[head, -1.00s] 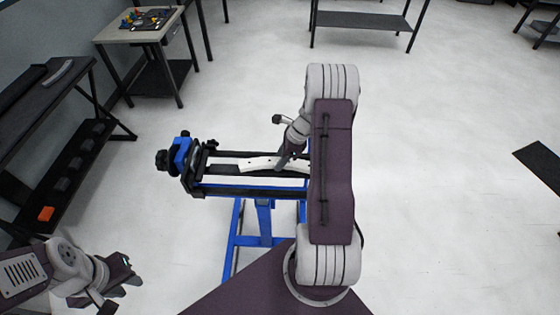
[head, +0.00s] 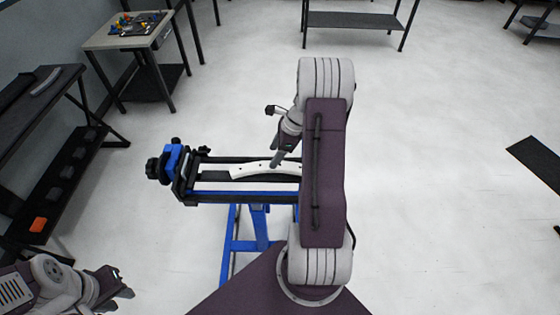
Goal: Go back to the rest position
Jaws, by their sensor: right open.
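My left gripper (head: 118,287) is at the lower left corner, away from the stand and over bare floor. Its dark fingers are small, and I cannot tell if they are apart. My right arm crosses the middle of the view. Its gripper (head: 277,160) points down at a pale curved strip (head: 250,170), which lies along the blue and black clamp stand (head: 262,220). The right gripper is open. Its tip is at or just above the strip; I cannot tell whether it touches. My right arm hides the right end of the strip and stand.
A dark shelf bench (head: 62,85) with an orange box (head: 38,224) stands at the left. A small table (head: 105,42) with colourful tools is at the back left. A dark shelf (head: 352,20) stands at the back. A black mat (head: 538,160) is at the right. Floor is clear between.

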